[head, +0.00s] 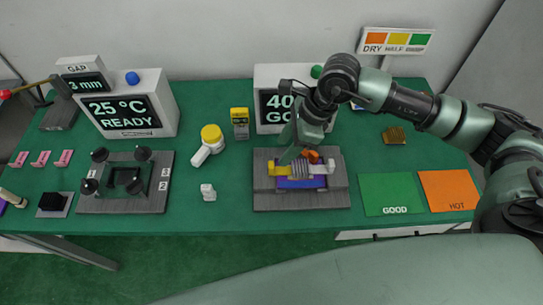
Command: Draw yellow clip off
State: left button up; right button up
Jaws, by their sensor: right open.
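A yellow clip (279,171) sits at the left end of a grey coil-like part (299,168) in a fixture with a purple-blue base (300,184). The fixture is on a dark grey board (334,199) on the green table. My right gripper (291,156) points down just above and behind the clip. It is open; whether its fingers touch the clip is too small to tell. An orange part (312,156) shows behind the coil, and a pale piece (328,168) is at its right end. My left gripper is not in view.
Behind the fixture is a display box (269,104), partly hidden by my right arm. A green GOOD mat (390,192) and an orange HOT mat (448,188) lie to the right. A white block (208,192) and a yellow-capped tool (211,140) are to the left.

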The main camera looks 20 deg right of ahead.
aim_at(271, 164)
jog(key=p+x, duration=0.1)
jog(key=x, duration=0.5)
jog(key=shift+s+a+p, duration=0.1)
jog(key=shift+a+p, duration=0.15)
jog(key=shift+p, duration=0.1)
jog(key=shift+a+f, duration=0.2)
jog(key=shift+f, duration=0.35)
grip_shut()
jog(key=shift+r, duration=0.1)
dwell(0.4)
jog(key=shift+a, duration=0.1)
